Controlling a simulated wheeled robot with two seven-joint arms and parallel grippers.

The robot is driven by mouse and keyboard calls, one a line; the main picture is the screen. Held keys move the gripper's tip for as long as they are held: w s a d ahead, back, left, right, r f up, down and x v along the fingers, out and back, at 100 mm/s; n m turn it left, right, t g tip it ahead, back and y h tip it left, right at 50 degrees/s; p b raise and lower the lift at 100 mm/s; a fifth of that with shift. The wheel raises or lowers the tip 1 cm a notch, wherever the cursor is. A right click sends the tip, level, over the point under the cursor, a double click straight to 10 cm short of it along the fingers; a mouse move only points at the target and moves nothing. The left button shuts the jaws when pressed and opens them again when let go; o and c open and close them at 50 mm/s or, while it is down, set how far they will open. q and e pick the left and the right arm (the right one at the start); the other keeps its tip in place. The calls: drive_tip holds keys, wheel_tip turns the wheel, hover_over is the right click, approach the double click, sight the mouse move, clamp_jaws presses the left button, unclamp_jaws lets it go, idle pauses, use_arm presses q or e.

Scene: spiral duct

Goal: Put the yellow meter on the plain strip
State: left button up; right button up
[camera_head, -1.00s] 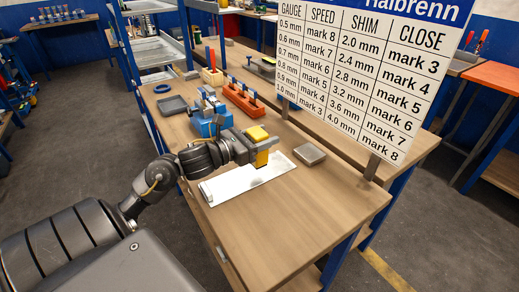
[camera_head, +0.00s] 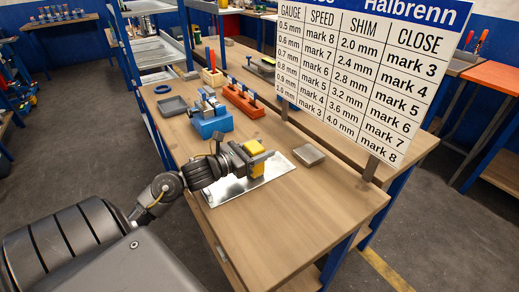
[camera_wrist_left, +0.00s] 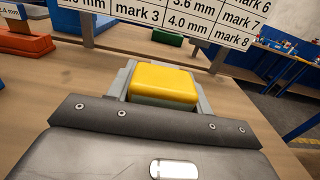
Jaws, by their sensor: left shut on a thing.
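My left gripper (camera_head: 258,160) is over the far part of the plain metal strip (camera_head: 228,192) on the bench. It is shut on the yellow meter (camera_head: 254,147), a small block with a rounded yellow top. The meter also shows between the fingers in the left wrist view (camera_wrist_left: 163,84). The gripper hides the meter's lower part, so I cannot tell whether it touches the strip. My right gripper is not in view.
A grey block (camera_head: 309,154) lies right of the strip. A blue machine (camera_head: 211,118), a red rack (camera_head: 243,99) and a grey tray (camera_head: 172,106) stand further back. A chart board (camera_head: 365,75) rises along the bench's far right side. The bench's near right area is bare.

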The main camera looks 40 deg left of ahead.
use_arm(q)
drive_tip(key=o, duration=1.2)
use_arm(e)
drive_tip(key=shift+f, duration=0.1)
use_arm(q)
drive_tip(key=shift+r+p, duration=0.1)
drive_tip(key=shift+p, duration=0.2)
drive_tip(key=b+v, duration=0.3)
drive_tip(key=v, duration=0.8)
drive_tip(key=shift+s, duration=0.1)
drive_tip(key=shift+s+a, duration=0.1)
drive_tip(key=shift+s, duration=0.35)
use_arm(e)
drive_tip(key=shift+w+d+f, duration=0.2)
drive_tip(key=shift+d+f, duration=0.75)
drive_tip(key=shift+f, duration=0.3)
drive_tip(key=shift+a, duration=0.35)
use_arm(q)
drive_tip(key=shift+w, duration=0.1)
